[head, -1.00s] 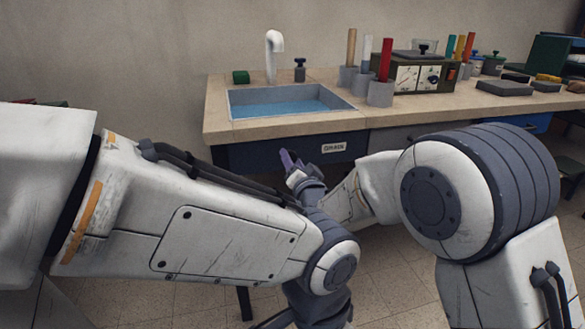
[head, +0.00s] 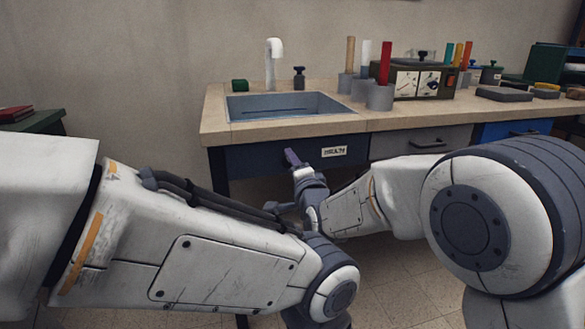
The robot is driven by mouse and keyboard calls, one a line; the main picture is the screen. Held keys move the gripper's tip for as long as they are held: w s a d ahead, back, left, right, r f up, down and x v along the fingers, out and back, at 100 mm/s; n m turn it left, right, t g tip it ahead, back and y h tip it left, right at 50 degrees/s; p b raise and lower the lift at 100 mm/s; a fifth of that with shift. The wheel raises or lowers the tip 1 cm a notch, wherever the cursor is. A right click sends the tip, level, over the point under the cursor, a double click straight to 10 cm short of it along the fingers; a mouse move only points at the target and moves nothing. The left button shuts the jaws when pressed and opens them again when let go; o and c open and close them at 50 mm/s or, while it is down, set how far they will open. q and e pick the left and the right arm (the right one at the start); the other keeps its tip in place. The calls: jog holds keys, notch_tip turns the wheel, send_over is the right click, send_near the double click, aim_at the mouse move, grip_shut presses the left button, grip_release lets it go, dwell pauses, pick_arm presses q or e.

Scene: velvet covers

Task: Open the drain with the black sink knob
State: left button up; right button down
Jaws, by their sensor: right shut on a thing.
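The sink (head: 290,112) is set into the left part of the counter, with a white faucet (head: 271,62) behind it. My right gripper (head: 293,158) is at the dark front panel (head: 255,160) under the sink, just left of the small white label (head: 333,151). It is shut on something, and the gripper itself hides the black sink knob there.
Grey cups with coloured rods, including a red rod (head: 385,63), and a dark instrument box (head: 430,78) stand right of the sink. A small dark-topped fixture (head: 299,77) stands behind it. A green cabinet (head: 35,123) is at the left.

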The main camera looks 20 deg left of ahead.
jog(key=shift+d+f, duration=0.1)
dwell(0.3)
jog(key=shift+c, duration=1.7)
grip_release()
jog(key=p+v, duration=0.1)
jog(key=v, duration=0.9)
jog(key=shift+s+d+p, duration=0.2)
jog(key=shift+p, duration=0.15)
